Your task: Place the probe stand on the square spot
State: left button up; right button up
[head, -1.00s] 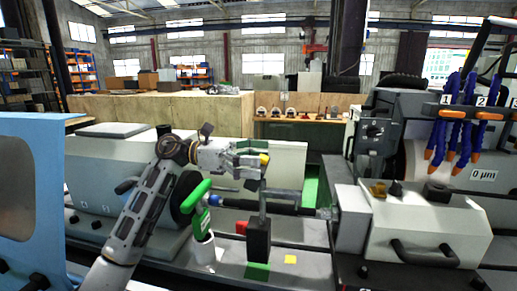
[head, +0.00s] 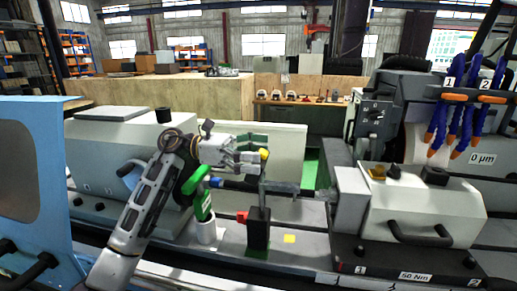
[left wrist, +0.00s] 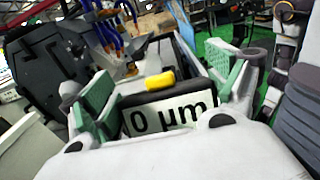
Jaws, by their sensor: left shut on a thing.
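The probe stand has a black block base (head: 257,231), a thin upright rod and a yellow top part (head: 264,154). My left gripper (head: 256,160) is shut on its upper part. In the left wrist view the green-padded fingers (left wrist: 170,100) flank a dark gauge body with a "0 µm" display (left wrist: 168,117) and a yellow knob (left wrist: 160,82). The base stands upright over a green square spot (head: 257,254), largely covering it; I cannot tell whether it touches. My right gripper is not in view.
A horizontal shaft (head: 285,189) runs behind the rod. The grey headstock with a handle (head: 420,236) is on the right.

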pick_arm(q)
jog(key=shift+f, duration=1.15)
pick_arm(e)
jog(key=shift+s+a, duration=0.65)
